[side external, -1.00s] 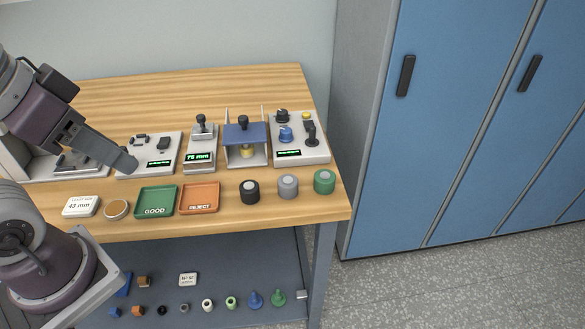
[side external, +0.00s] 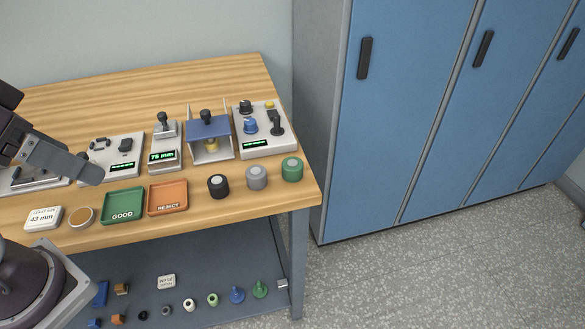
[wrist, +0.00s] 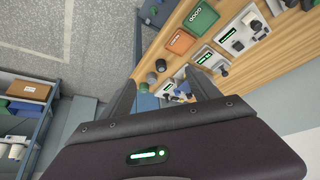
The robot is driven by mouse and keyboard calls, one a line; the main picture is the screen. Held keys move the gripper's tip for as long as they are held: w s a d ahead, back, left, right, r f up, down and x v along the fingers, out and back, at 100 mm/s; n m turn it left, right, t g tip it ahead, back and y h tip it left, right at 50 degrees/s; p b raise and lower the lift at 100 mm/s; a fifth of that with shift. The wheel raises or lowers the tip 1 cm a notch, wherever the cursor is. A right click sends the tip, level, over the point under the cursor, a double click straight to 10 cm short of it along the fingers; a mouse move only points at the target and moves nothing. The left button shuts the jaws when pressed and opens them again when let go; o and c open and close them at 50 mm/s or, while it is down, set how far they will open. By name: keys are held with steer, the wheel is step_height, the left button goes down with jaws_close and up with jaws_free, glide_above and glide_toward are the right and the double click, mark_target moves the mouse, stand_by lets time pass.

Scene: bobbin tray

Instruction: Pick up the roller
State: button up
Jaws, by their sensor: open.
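Three short upright cylinders, which look like rollers, stand in a row near the table's front right edge: black (side external: 218,186), grey (side external: 256,177) and green (side external: 292,169). I cannot tell which one is the task's roller. In the wrist view, the black one (wrist: 161,65) and grey one (wrist: 152,78) show between my fingers, some way off. My gripper (side external: 94,172) is above the table at the left, well left of the cylinders and apart from them. In the wrist view my gripper (wrist: 160,80) is open and empty.
A green GOOD tray (side external: 123,218) and an orange REJECT tray (side external: 168,211) lie left of the cylinders. A blue-topped press (side external: 208,128), a gauge (side external: 164,157) and a control panel (side external: 255,152) stand behind. Several small parts sit on the lower shelf (side external: 200,270).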

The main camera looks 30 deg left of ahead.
steer(key=w+d+r+m+g+h, duration=0.15)
steer(key=w+r+m, duration=0.3)
steer(key=w, duration=0.55)
steer(key=m+g+y, duration=0.2)
steer(key=m+g, duration=0.2)
steer(key=m, duration=1.1)
glide_above(293, 163)
steer(key=shift+h, duration=0.25)
steer(key=f, duration=2.2)
steer(key=shift+w+d, duration=0.15)
steer(key=shift+d, duration=0.05)
steer(key=f, duration=0.5)
steer(key=shift+s+a+f, duration=0.2)
steer(key=shift+f, duration=0.6)
steer(key=shift+r, duration=0.1)
steer(key=c, duration=1.5)
